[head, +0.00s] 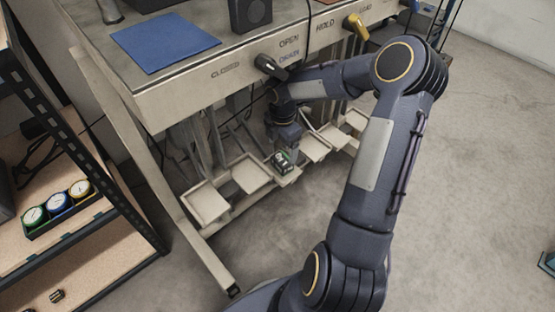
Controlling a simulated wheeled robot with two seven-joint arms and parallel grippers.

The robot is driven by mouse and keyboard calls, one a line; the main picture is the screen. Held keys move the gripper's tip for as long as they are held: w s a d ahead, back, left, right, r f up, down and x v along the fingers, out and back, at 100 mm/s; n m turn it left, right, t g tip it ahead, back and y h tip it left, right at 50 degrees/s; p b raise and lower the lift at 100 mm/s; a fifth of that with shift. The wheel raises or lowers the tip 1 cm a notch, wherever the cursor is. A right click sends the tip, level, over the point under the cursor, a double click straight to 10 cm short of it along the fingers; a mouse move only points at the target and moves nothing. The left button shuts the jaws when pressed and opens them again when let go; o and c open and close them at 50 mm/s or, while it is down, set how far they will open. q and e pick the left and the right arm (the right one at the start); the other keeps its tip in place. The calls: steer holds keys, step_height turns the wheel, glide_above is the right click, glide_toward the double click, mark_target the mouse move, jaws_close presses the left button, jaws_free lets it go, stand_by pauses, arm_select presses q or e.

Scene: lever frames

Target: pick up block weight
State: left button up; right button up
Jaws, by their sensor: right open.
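The block weight appears to be a small dark block (283,165) with light marks, at the low row of trays under the bench. My right gripper (289,153) points down right at the block, with its jaws open. I cannot tell whether its fingers are around the block or just behind it, as they are small and partly hidden. My left gripper is out of view.
Empty trays (205,203) flank the block. A shelf at left holds several round dials (58,202).

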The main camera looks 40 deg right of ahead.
mark_target(282, 158)
steer(key=f+b, duration=0.1)
steer(key=f, duration=0.1)
steer(key=f+b, duration=0.1)
steer(key=f, duration=0.1)
steer(key=f+b, duration=0.1)
steer(key=f, duration=0.2)
steer(key=shift+d+b, duration=0.25)
steer(key=shift+b, duration=0.1)
steer(key=c, duration=1.8)
steer(key=shift+w+r, duration=0.1)
steer(key=shift+r, duration=0.05)
steer(key=shift+c, duration=0.3)
steer(key=shift+r, duration=0.1)
